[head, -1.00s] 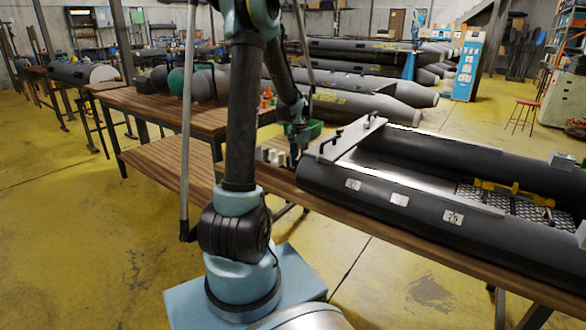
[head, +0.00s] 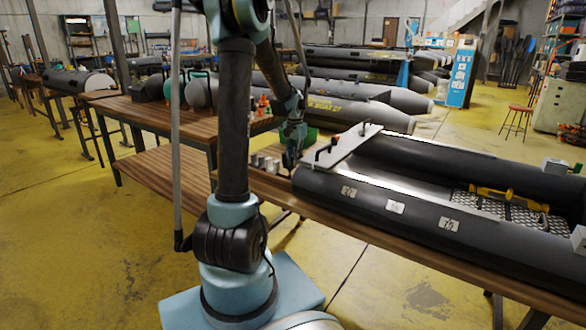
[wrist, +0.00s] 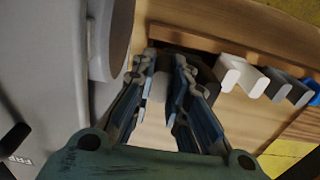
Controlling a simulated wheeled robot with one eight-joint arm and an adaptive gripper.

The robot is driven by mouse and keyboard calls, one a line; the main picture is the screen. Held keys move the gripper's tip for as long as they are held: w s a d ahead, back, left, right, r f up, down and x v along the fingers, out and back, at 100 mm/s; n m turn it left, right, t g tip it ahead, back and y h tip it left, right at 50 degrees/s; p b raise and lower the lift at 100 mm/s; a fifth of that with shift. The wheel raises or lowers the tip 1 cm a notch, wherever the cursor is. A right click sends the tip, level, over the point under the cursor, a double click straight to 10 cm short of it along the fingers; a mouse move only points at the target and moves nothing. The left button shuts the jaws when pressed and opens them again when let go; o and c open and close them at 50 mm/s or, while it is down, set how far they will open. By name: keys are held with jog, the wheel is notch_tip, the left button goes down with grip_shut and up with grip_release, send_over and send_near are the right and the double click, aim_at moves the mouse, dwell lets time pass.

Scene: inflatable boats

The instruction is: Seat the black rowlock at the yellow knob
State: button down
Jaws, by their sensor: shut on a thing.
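My gripper (head: 291,156) is low over the bench, just left of the near end of the dark boat (head: 400,212). In the wrist view its fingers (wrist: 168,82) are close together and shut on a dark piece, the black rowlock (wrist: 205,76), which the fingers partly hide. The rowlock is at the row of holders on the bench; I cannot tell whether it is clear of the wood. A pale board (head: 340,147) with dark upright fittings lies across the boat's end. I cannot make out the yellow knob for certain.
A white block (wrist: 242,76), a grey one (wrist: 290,90) and a blue one (wrist: 315,92) stand right of the fingers. The boat's grey end is close on the left in the wrist view. A yellow tool (head: 508,197) lies in the boat. A wooden table (head: 165,112) stands behind.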

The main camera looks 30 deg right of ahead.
jog(key=shift+r, duration=3.1)
jog(key=shift+r, duration=0.1)
